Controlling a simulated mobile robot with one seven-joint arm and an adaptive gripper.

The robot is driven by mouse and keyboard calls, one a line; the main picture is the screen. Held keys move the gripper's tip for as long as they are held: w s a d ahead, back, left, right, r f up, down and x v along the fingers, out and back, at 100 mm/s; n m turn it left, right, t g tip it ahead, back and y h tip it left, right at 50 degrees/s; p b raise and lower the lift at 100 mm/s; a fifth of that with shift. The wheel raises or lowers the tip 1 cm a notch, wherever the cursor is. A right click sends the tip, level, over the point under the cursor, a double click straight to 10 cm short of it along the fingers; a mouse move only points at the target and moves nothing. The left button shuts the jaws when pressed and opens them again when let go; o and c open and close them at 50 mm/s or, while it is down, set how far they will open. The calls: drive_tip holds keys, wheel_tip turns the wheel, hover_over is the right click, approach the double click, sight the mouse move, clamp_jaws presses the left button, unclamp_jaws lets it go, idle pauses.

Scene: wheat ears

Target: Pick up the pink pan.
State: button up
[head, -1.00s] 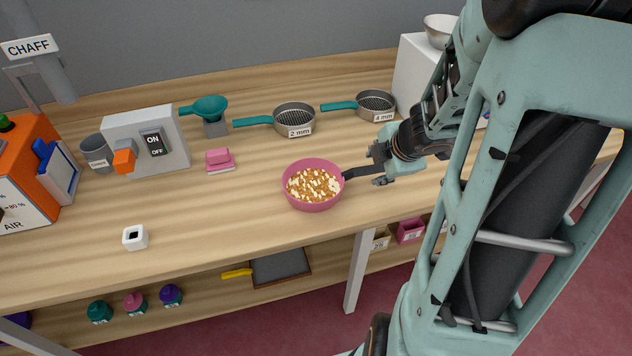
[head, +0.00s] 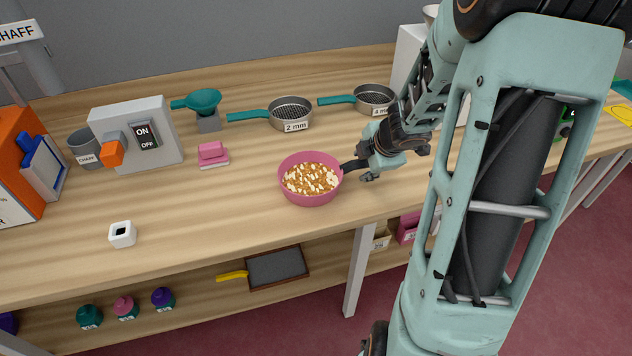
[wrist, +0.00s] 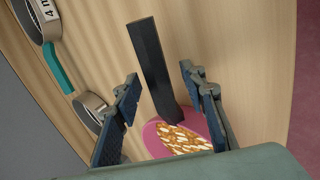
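The pink pan (head: 311,198) stands upright on the wooden bench top, filled with brown and cream pieces. Its dark handle (head: 349,166) points right, toward my gripper (head: 364,170). In the wrist view the black handle (wrist: 152,65) lies between the two spread fingers of my gripper (wrist: 160,78), with a gap on each side. Part of the pink pan (wrist: 158,143) shows at the bottom of that view, the rest hidden by the gripper body. My gripper is open and holds nothing.
Two sieves with teal handles, the 2 mm sieve (head: 291,112) and the 4 mm sieve (head: 373,97), lie behind the pan.

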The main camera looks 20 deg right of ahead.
clamp_jaws()
